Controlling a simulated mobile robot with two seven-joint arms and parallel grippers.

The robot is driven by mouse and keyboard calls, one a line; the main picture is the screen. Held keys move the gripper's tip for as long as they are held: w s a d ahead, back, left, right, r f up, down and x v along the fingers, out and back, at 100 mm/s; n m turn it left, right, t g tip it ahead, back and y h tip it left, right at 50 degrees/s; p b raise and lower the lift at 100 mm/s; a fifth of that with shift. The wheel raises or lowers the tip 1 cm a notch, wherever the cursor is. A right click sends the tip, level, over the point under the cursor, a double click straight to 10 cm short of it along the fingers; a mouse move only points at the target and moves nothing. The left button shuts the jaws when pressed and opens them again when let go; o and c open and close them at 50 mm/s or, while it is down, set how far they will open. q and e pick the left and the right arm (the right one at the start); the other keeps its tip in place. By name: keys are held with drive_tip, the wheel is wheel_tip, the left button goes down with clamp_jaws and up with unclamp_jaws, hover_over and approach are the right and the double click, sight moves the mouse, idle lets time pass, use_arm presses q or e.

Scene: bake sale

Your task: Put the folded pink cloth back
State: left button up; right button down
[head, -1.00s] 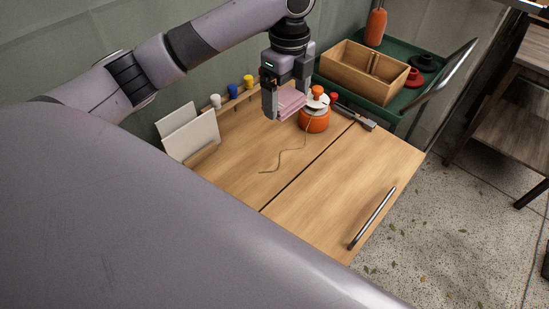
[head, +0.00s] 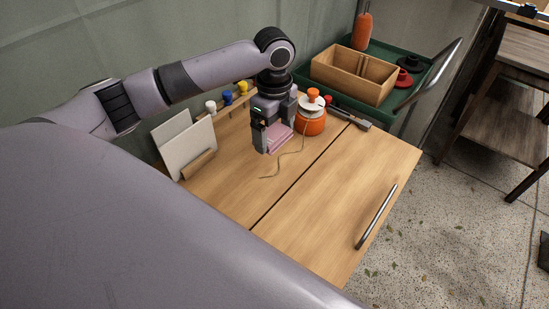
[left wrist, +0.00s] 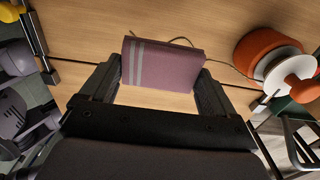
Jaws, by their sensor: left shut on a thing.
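The folded pink cloth (head: 280,138) is between the fingers of my left gripper (head: 273,145), which is shut on it. The cloth is low over the wooden table, left of the orange pot. I cannot tell whether it touches the tabletop. In the left wrist view the cloth (left wrist: 165,66) is dusky pink with two grey stripes near its left end, and spans between both fingers of the left gripper (left wrist: 160,84). My right gripper is in neither view.
An orange pot (head: 311,124) with a white lid stands close right of the gripper, with a thin cord (head: 289,153) nearby. White panels (head: 188,145) stand at the left. A wooden box (head: 352,76) sits in a green tray behind. The table front is clear except a metal rod (head: 377,216).

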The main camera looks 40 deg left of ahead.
sight(274, 133)
use_arm(q)
wheel_tip(274, 133, down, 8)
drive_tip(key=shift+f+b, duration=0.15)
drive_tip(key=shift+b, duration=0.2)
drive_tip(key=shift+f, duration=0.3)
drive_tip(key=o, duration=0.7)
drive_tip(key=shift+f, duration=0.1)
drive_tip(key=shift+c, duration=0.2)
drive_tip(key=shift+r, duration=0.25)
wheel_tip(274, 133, up, 12)
drive_tip(key=shift+f+p, duration=0.1)
drive_tip(key=shift+p, duration=0.4)
